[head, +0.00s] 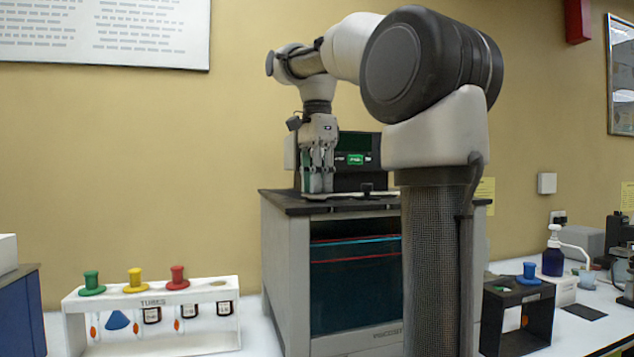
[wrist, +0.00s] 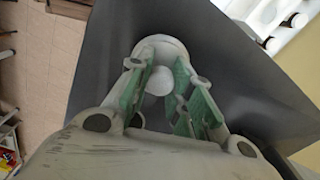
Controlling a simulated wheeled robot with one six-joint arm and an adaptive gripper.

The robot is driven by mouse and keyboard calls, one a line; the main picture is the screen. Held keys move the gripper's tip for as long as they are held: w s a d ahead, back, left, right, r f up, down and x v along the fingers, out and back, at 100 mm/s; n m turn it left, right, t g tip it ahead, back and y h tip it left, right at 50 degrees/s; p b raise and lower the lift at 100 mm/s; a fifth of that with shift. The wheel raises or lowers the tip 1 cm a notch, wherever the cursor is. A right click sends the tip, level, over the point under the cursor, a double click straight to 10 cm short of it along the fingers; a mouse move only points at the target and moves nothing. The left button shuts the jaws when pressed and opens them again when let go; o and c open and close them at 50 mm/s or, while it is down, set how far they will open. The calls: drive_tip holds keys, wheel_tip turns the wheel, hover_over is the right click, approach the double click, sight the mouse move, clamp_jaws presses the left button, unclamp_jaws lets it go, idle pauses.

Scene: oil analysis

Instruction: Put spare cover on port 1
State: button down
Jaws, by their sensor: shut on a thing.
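My gripper (head: 318,182) points straight down over the left part of the dark top of the grey bench machine (head: 283,262). In the wrist view its green-padded fingers (wrist: 162,78) are closed in around a pale round cover with a small knob (wrist: 163,46). I take this to be the spare cover. In the head view the cover is too small and hidden by the fingers to make out. The dark machine top (wrist: 105,65) lies below it in the wrist view. I cannot make out port 1 or its label in either view.
A small black piece (head: 367,189) stands on the machine top, right of my gripper. A white rack (head: 152,300) with green, yellow and red stoppers stands at left. A black rack with a blue stopper (head: 530,272) and a pump bottle (head: 553,255) stand at right.

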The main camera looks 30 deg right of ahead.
drive_tip(key=shift+f, duration=0.4)
idle(0.3)
drive_tip(key=c, duration=1.2)
unclamp_jaws()
wheel_tip(320, 180, up, 8)
drive_tip(key=shift+f, duration=0.25)
drive_tip(key=shift+s, duration=0.1)
